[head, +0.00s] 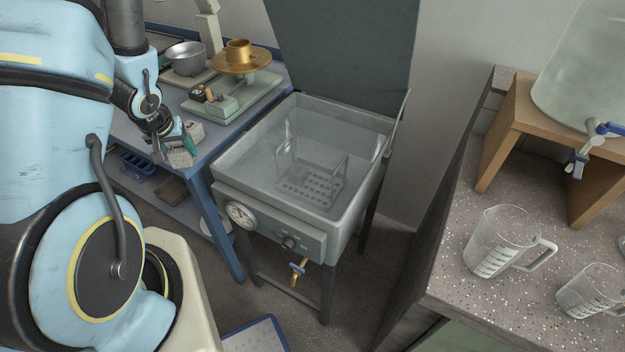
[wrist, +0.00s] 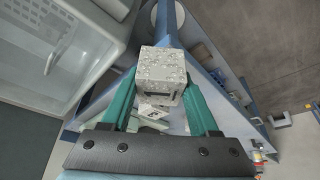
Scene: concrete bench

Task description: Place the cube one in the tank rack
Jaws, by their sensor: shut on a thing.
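My gripper (wrist: 160,100) is shut on a speckled grey concrete cube (wrist: 162,66), held between its green fingers. The held cube also shows in the head view (head: 181,158), at the front edge of the blue bench. A dark mark on its side is too small to read. A second pale block (wrist: 153,111) shows beyond it in the wrist view, partly hidden. The tank (head: 223,170) stands right of my gripper with its lid (head: 345,50) raised. The rack (head: 310,185) lies inside on the tank floor, under clear water, with a wire handle standing up.
The blue bench (head: 222,136) carries a scale with a brass pan (head: 240,62) and a metal bowl (head: 186,58). The tank's near wall has a dial (head: 240,215). At right, a speckled counter holds two measuring jugs (head: 497,240) and a wooden stand (head: 510,130).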

